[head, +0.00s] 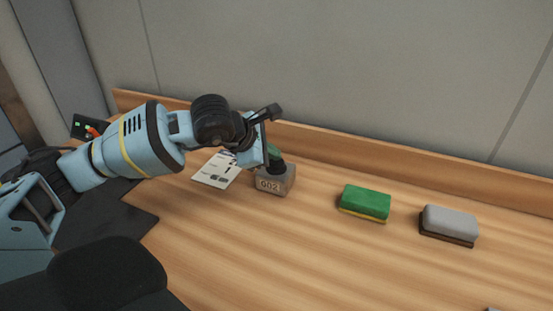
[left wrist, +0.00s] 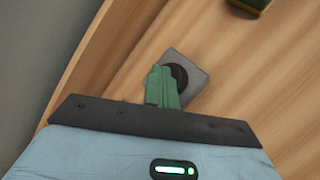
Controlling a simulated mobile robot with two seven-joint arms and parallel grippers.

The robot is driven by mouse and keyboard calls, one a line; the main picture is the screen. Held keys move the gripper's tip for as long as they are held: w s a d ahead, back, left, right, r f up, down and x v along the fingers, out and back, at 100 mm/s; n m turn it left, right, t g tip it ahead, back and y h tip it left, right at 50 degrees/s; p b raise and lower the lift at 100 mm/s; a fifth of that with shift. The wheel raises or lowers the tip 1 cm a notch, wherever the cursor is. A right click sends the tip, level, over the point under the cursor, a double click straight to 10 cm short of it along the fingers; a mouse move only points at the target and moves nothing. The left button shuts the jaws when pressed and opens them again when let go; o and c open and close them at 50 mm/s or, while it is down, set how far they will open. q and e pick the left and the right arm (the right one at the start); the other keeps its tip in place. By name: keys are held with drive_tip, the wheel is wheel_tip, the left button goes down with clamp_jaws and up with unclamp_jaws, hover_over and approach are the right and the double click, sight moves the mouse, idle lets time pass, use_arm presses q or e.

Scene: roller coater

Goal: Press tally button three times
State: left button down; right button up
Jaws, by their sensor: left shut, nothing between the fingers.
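The tally counter (head: 274,182) is a small grey box on the wooden bench, with "002" on its front and a dark round button on top. My left gripper (head: 273,154) is shut and empty, with its green fingertips at the button. In the left wrist view the green fingers (left wrist: 163,88) partly cover the dark button (left wrist: 179,76) on the grey counter box (left wrist: 200,82). Whether the fingertips touch the button or hover just over it I cannot tell. My right gripper is not in view.
A white printed card (head: 215,170) lies left of the counter. A green sponge (head: 365,202) and a grey block with a dark base (head: 449,223) lie to the right. A wooden ledge (head: 400,164) and wall stand behind.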

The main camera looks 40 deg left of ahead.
sight(272, 163)
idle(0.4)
use_arm(q)
drive_tip(key=shift+r+p, duration=0.5)
drive_tip(key=shift+r, duration=0.4)
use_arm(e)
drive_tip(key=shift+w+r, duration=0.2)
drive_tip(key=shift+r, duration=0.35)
